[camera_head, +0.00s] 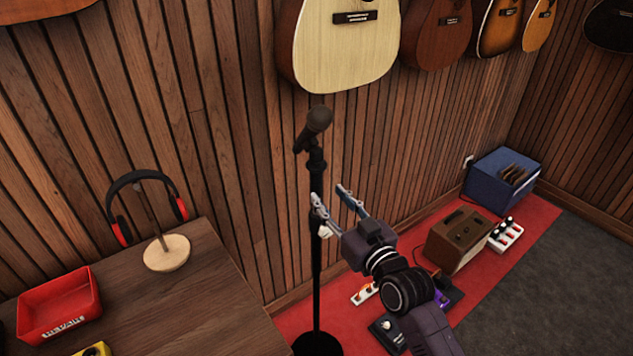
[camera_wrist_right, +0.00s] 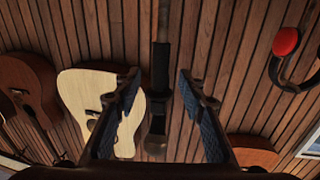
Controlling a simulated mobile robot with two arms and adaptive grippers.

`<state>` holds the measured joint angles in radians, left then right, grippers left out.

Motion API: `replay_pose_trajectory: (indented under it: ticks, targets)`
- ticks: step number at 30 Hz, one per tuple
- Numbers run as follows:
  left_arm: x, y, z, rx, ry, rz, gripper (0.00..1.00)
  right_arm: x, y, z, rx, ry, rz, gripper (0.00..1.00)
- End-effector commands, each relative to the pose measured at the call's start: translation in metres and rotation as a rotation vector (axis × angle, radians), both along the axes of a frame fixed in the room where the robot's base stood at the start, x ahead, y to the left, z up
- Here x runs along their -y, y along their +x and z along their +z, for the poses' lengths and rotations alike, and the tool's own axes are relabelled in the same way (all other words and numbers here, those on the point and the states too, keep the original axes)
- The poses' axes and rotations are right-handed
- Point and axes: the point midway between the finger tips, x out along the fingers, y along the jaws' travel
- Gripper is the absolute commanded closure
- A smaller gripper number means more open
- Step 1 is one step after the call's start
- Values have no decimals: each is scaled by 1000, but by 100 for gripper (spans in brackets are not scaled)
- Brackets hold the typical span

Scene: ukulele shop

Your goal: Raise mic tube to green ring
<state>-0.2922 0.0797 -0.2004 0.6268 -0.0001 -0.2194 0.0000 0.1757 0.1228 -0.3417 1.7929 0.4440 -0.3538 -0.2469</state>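The black microphone (camera_head: 318,119) sits on top of an upright mic stand, whose upper tube (camera_head: 316,178) is black. In the right wrist view, which looks upside down, the tube (camera_wrist_right: 161,65) is thick and black, with a thinner grey stretch above it in the picture. My right gripper (camera_head: 329,192) is open at the upper part of the stand. In the wrist view the tube lies in the gap between its fingers (camera_wrist_right: 158,76), with space on both sides. Whether it is within finger depth is unclear. No green ring is visible. My left gripper is out of view.
A wooden table (camera_head: 190,312) at left holds headphones on a stand (camera_head: 167,252) and a red tray (camera_head: 58,305). Guitars (camera_head: 345,55) hang on the slatted wall behind. Pedals, a brown amplifier (camera_head: 458,240) and a blue crate (camera_head: 502,180) stand on the red mat.

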Motion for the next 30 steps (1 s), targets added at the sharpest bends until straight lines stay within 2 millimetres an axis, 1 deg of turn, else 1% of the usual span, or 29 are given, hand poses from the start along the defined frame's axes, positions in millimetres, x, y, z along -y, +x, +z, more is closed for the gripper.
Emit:
replay_pose_trajectory:
  ticks: [2,4,12,15,21,28,29,30]
  targets:
    - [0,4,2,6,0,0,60,-4,6,2,2,2,1,63]
    - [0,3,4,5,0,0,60,-8,14,2,2,3,0,63]
    - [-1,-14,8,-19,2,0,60,-26,50,1,0,0,0,63]
    - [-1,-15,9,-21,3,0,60,-30,59,1,0,2,0,63]
    - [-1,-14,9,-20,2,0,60,-34,67,-1,-1,0,-1,63]
    - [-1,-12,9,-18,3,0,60,-34,67,-1,0,0,-1,63]
    - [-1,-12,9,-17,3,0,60,-34,67,-1,0,0,-1,64]
    - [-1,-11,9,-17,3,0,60,-34,67,-1,0,0,-1,68]
